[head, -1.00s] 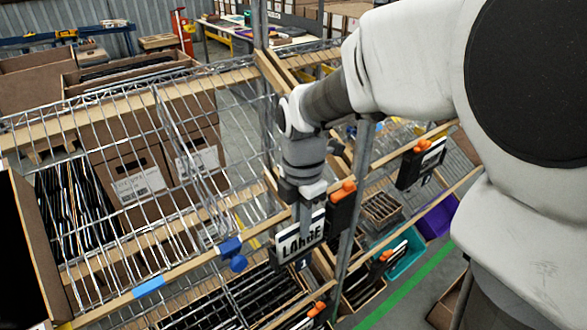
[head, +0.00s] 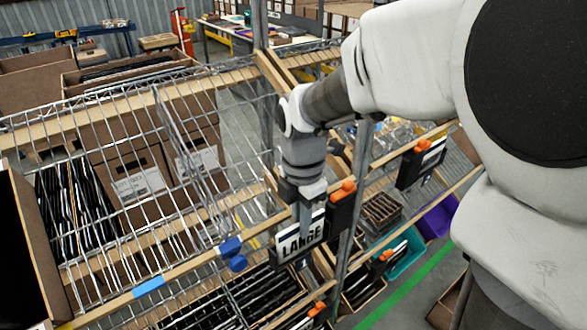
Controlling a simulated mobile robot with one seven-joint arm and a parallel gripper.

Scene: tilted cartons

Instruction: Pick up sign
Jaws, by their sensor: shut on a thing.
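The sign (head: 300,240) is a small white plate with black lettering that seems to read "LARGE". It sits at the front edge of the wire shelf, near the upright post. My gripper (head: 304,212) comes down from above and is shut on the sign's upper part. The fingertips are small in this view and partly merge with the sign. I cannot tell whether the sign still touches the shelf edge.
The wire shelf (head: 150,283) has blue clips on its front rail, left of the sign. A metal post (head: 352,235) and a black holder with an orange clamp (head: 341,208) stand close on the right. Cartons (head: 125,165) sit behind the shelf.

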